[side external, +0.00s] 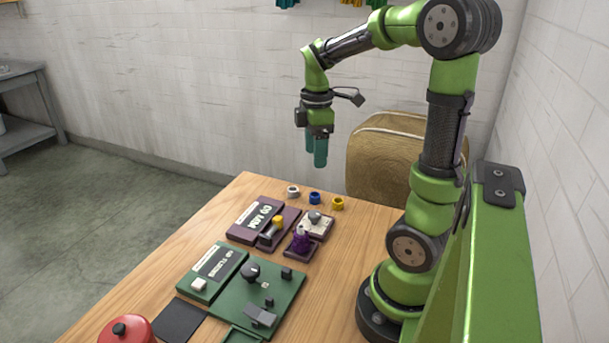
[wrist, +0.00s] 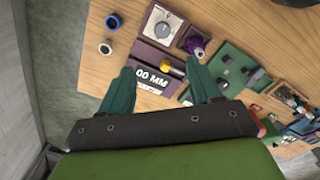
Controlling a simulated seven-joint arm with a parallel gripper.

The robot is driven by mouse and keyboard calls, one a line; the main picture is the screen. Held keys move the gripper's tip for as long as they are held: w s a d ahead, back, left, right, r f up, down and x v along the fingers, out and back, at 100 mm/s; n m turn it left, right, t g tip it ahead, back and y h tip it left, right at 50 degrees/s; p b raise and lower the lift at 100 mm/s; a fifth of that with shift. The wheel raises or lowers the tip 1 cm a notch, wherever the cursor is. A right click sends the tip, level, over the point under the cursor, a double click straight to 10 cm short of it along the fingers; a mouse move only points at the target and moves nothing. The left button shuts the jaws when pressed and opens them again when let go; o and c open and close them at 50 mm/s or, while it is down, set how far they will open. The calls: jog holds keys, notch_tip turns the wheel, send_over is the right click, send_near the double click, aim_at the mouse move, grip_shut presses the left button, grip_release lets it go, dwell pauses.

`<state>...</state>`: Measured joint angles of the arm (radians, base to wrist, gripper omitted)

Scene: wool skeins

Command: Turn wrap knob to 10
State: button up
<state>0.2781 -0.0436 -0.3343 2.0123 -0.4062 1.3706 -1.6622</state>
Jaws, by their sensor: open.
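A grey knob (side external: 314,216) sits on a pale dial plate (side external: 322,228) with a purple base; the knob also shows in the wrist view (wrist: 162,29). A black round knob (side external: 250,271) stands on a green panel (side external: 284,307). I cannot read which one is labelled wrap. A purple display box (side external: 246,234) beside the pale dial reads "00 MM" in the wrist view (wrist: 142,89). A green display box (side external: 213,271) is beside the black knob. My gripper (side external: 317,155) is open, empty and high above the far end of the table, touching nothing.
A yellow-topped metal piece (side external: 276,223) and a purple skein (side external: 301,241) stand near the pale dial. White (side external: 293,191), blue (side external: 314,198) and yellow (side external: 338,203) rings lie behind. A red round object (side external: 127,330) is at the front.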

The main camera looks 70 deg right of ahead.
aim_at(315, 213)
jog(key=shift+n, duration=0.7)
notch_tip(315, 213, down, 17)
jog(key=shift+a+r, duration=0.1)
jog(key=shift+a, duration=0.05)
jog(key=shift+c, duration=0.2)
jog(key=c, duration=1)
